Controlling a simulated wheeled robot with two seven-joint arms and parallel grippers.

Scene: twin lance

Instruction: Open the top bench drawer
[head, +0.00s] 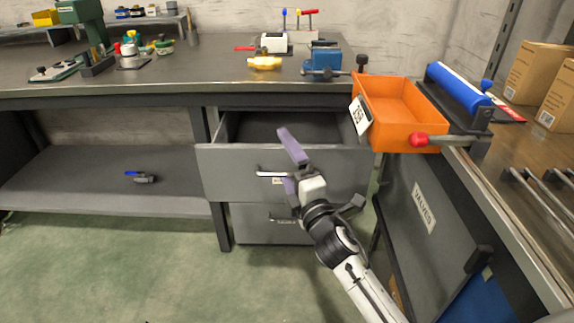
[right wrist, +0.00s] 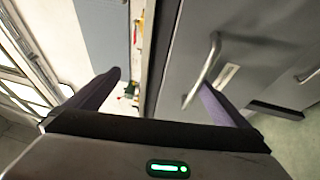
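The top bench drawer (head: 219,161) is a grey drawer under the bench and stands partly pulled out. Its dark inside (head: 270,127) shows and looks empty. Its bar handle (head: 266,174) is on the front; it also shows in the right wrist view (right wrist: 205,72). My right gripper (head: 286,157) is open at the drawer front, with purple fingers spread wide. In the right wrist view, one finger of the gripper (right wrist: 161,80) is at the handle, overlapping its end; I cannot tell whether they touch. The other finger is above the drawer's top edge. My left gripper is out of view.
A second drawer (head: 250,225) below is shut. An orange bin (head: 398,98) sits at the bench corner on the right, with a red-handled tool (head: 435,141) near it. A blue vise (head: 323,62) stands on the bench (head: 205,62). The green floor at front left is clear.

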